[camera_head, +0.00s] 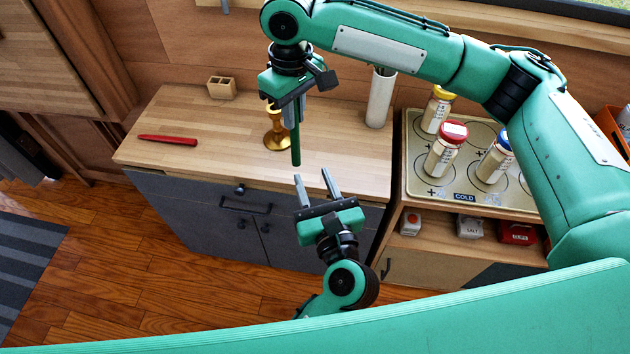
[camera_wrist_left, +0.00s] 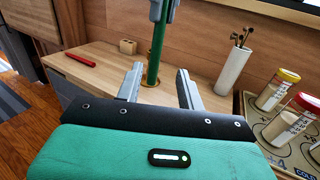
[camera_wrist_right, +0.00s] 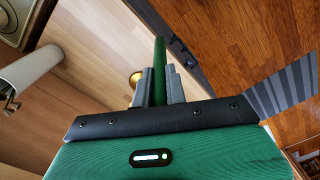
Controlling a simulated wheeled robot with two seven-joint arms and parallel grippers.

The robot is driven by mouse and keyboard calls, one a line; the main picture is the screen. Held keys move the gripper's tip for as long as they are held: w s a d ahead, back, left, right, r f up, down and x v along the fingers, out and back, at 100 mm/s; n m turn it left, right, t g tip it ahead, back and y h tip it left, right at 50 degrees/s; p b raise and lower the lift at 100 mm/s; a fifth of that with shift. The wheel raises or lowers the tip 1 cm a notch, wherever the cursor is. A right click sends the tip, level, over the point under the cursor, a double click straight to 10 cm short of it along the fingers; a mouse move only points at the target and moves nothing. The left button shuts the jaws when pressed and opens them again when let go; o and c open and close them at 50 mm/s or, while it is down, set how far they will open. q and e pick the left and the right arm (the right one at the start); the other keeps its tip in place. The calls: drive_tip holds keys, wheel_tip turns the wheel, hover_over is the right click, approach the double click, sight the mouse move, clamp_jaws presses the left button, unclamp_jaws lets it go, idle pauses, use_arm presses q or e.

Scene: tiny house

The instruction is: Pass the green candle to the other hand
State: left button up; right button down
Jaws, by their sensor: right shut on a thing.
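The green candle (camera_head: 296,146) is a thin dark green stick hanging nearly upright, its lower end above the front edge of the wooden counter. My right gripper (camera_head: 292,108) is shut on its upper part; the right wrist view shows the candle (camera_wrist_right: 160,62) between the fingers (camera_wrist_right: 158,88). My left gripper (camera_head: 312,182) is open and empty, just below the candle's lower end and apart from it. In the left wrist view the candle (camera_wrist_left: 156,52) stands beyond and above the open left fingers (camera_wrist_left: 158,88). A brass candle holder (camera_head: 276,132) stands on the counter behind the candle.
The counter (camera_head: 215,150) holds a red object (camera_head: 167,139), a small wooden block with holes (camera_head: 222,88) and a white cylinder (camera_head: 379,97). Several jars stand on a tray (camera_head: 430,187) at the right. Open floor lies in front of the cabinet.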

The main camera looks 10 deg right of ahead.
sight(298, 139)
use_arm(q)
drive_tip(key=w, duration=0.4)
drive_tip(key=w+a, duration=0.1)
drive_tip(key=w, duration=0.6)
drive_tip(key=shift+w+a+r, duration=0.15)
drive_tip(key=shift+w+a, duration=0.25)
drive_tip(key=shift+c, duration=0.4)
clamp_jaws()
use_arm(e)
drive_tip(key=c, duration=1.3)
unclamp_jaws()
drive_tip(key=shift+c, duration=0.2)
